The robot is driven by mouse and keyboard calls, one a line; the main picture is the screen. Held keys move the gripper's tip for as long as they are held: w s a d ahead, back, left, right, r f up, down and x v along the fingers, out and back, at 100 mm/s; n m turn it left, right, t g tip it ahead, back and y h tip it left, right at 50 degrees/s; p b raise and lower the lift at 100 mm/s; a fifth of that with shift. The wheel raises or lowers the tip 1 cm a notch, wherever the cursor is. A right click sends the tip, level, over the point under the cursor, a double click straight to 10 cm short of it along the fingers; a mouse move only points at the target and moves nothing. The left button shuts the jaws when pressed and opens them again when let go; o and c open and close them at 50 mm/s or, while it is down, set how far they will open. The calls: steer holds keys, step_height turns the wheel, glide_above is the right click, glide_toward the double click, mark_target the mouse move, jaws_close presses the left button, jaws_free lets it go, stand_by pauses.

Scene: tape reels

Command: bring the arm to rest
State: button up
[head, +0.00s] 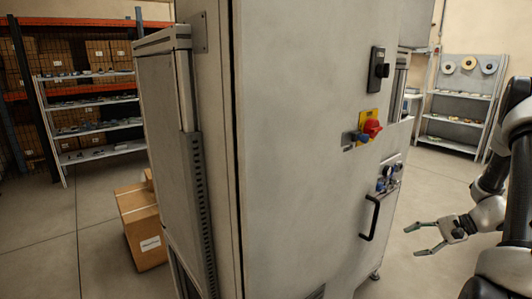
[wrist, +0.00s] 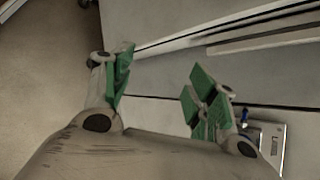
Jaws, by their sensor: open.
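My gripper (head: 412,240) is at the right of the head view, with its two fingers spread apart and nothing between them. It hangs in front of the floor, to the right of the grey cabinet's black door handle (head: 370,218). In the wrist view my gripper (wrist: 160,90) shows green finger pads set wide apart, with pale machine panels and a dark seam behind them. My arm comes in from the right edge of the head view and is partly cut off by it.
A tall grey cabinet (head: 290,130) fills the middle, with a red switch (head: 372,128) on its front. A rack with tape reels (head: 469,63) stands at the back right. Cardboard boxes (head: 140,225) and shelves (head: 95,105) are at the left. Open floor (head: 432,185) lies right of the cabinet.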

steer(key=s+a+r+n+h, duration=0.3)
steer(key=s+a+r+n, duration=0.1)
steer(key=s+r, duration=0.4)
steer(key=s+a+r+n+h, duration=0.4)
steer(key=s+r, duration=0.4)
steer(key=r, duration=0.3)
steer(key=s+a+r+n+h, duration=0.3)
steer(key=s+a+r+n, duration=0.1)
steer(key=s+r, duration=0.4)
step_height(320, 180, up, 3)
steer(key=shift+s+a+f+n+t, duration=0.15)
steer(key=shift+s+a+n+t, duration=0.05)
steer(key=shift+s+n+t, duration=0.15)
steer(key=shift+c, duration=0.3)
